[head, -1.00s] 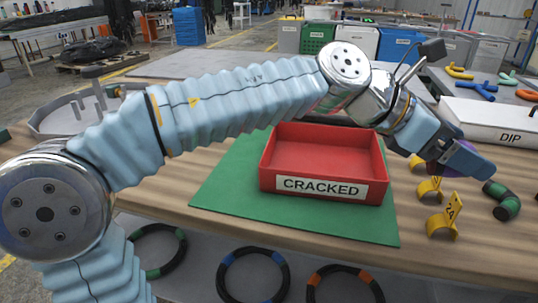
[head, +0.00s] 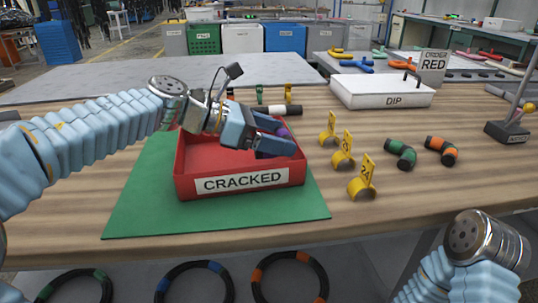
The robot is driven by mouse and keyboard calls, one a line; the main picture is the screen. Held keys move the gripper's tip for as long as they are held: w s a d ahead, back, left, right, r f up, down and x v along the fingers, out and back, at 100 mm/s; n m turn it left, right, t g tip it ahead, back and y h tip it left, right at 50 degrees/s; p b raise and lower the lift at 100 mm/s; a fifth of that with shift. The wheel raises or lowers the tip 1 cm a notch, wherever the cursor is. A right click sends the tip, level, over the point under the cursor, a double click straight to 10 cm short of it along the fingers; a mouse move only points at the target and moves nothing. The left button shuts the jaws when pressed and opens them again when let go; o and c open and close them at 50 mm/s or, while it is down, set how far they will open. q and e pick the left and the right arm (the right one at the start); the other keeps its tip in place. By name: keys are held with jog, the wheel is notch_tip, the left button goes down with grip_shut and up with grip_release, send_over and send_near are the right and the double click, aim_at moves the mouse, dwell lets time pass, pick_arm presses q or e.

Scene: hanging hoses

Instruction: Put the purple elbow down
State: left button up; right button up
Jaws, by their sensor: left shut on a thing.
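The purple elbow (head: 282,132) shows between the fingers of my left gripper (head: 278,136), which is shut on it. Much of the elbow is hidden by the fingers. The gripper is over the right part of the red tray (head: 240,184) labelled CRACKED, pointing right. I cannot tell how far the elbow is above the tray floor. The visible tray floor is bare. My right arm shows at the lower right, but its gripper is out of view.
The tray stands on a green mat (head: 140,215). Right of it are several yellow numbered holders (head: 362,185), a green-banded elbow (head: 401,152) and an orange-banded elbow (head: 442,150). A white DIP box (head: 383,92) stands behind, near an ORDER RED sign (head: 433,65). Hoses hang below the front edge.

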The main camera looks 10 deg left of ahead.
pick_arm(q)
jog(key=shift+w+a+f, duration=0.2)
jog(key=shift+a+f, duration=0.05)
jog(key=shift+f, duration=0.2)
jog(key=shift+w+a+f+b, duration=0.1)
jog(key=shift+a+f+b, duration=0.1)
jog(key=shift+f, duration=0.75)
jog(key=shift+w+a+f+b, duration=0.1)
jog(key=shift+f+b, duration=0.05)
jog(key=shift+f, duration=0.75)
jog(key=shift+f, duration=0.1)
jog(key=o, duration=0.9)
jog(key=shift+c, duration=0.2)
jog(key=shift+a+r, duration=0.15)
jog(key=shift+r, duration=0.05)
jog(key=v, duration=1.1)
jog(key=shift+s+a+r, duration=0.1)
jog(key=shift+s+a, duration=0.05)
jog(key=shift+a, duration=0.15)
